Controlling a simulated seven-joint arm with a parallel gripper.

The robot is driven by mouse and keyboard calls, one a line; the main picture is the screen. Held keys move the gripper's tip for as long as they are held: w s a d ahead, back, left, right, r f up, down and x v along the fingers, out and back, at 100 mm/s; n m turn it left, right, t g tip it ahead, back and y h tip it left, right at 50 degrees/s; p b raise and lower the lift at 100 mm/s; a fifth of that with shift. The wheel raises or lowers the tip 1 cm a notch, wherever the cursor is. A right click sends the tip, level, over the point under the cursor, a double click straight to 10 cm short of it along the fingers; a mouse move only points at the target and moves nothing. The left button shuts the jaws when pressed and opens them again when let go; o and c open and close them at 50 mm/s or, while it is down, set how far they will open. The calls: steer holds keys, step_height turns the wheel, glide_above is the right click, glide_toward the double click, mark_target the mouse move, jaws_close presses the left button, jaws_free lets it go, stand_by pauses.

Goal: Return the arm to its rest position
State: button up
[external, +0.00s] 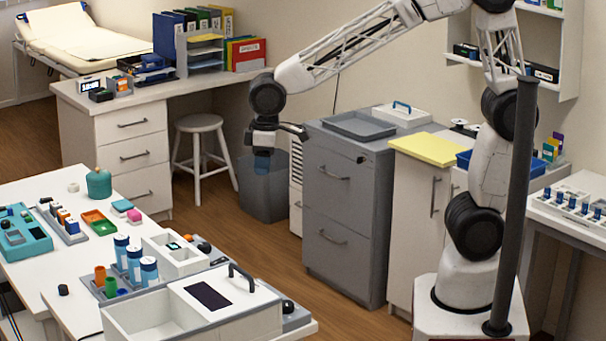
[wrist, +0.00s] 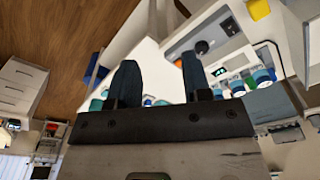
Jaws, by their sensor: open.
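My gripper (external: 272,145) hangs at the end of my outstretched arm in the external view. It is over open floor between the white table and the grey cabinet, in front of the dark waste bin. In the wrist view my gripper (wrist: 158,82) shows two dark fingers spread apart with nothing between them. My arm rises from its white base at the right and reaches left, with its elbow above the cabinets.
The white table (external: 22,265) at the left holds several bottles, trays and a lidded box (external: 150,318). The grey cabinet (external: 345,215) bears a grey tray. A dark pole (external: 515,200) stands by my base. A stool (external: 201,125) and waste bin (external: 262,200) stand behind.

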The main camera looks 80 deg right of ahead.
steer(key=s+d+r+m, duration=0.1)
steer(key=s+d, duration=0.4)
steer(key=s, duration=0.8)
steer(key=s+d+r+t, duration=0.1)
steer(key=s+d, duration=0.4)
steer(key=s, duration=0.8)
steer(key=shift+s+d+m+t, duration=0.15)
steer(key=shift+s+m+t, duration=0.15)
steer(key=shift+s+m, duration=0.1)
steer(key=shift+r, duration=0.1)
stand_by(0.4)
